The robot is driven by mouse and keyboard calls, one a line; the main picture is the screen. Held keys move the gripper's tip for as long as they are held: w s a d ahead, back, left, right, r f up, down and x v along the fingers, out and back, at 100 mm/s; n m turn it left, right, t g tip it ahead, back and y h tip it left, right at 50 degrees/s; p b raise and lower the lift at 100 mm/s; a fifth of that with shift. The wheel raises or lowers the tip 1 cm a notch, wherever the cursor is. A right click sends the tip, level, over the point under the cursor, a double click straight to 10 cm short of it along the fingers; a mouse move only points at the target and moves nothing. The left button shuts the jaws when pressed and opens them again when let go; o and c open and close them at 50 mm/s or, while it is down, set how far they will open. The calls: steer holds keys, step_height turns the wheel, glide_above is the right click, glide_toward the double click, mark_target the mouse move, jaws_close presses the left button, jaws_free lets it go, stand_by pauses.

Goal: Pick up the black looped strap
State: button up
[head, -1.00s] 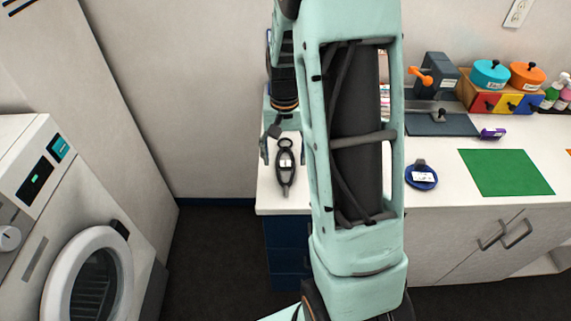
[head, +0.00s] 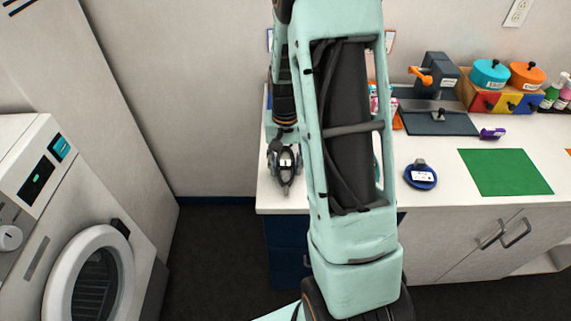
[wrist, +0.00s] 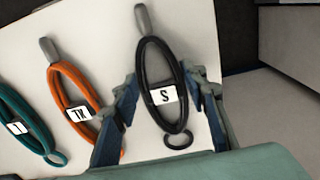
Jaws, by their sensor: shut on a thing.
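The black looped strap (wrist: 160,72) has a white tag marked S, a grey end at the top and a small ring at the bottom. It lies lengthwise between the two fingers of my gripper (wrist: 162,88), which are shut on its sides around the tag. In the head view the strap (head: 286,180) is at the left end of the white counter, with my gripper (head: 284,154) over it. I cannot tell whether it is clear of the counter.
The white counter (head: 440,165) holds a blue round dish (head: 421,182) and a green mat (head: 503,171). A washing machine (head: 45,225) stands at left.

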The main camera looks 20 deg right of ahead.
mark_target(285, 169)
steer(key=shift+r, duration=0.1)
steer(key=shift+c, duration=0.2)
steer(key=shift+r, duration=0.45)
step_height(285, 169, up, 2)
steer(key=shift+a+r, duration=0.1)
steer(key=shift+r, duration=0.15)
steer(key=s+a+r+b, duration=0.1)
steer(key=s+a+r, duration=0.8)
steer(key=s, duration=0.1)
steer(key=shift+s+r+b, duration=0.25)
steer(key=shift+s+b, duration=0.05)
steer(key=shift+w, duration=0.1)
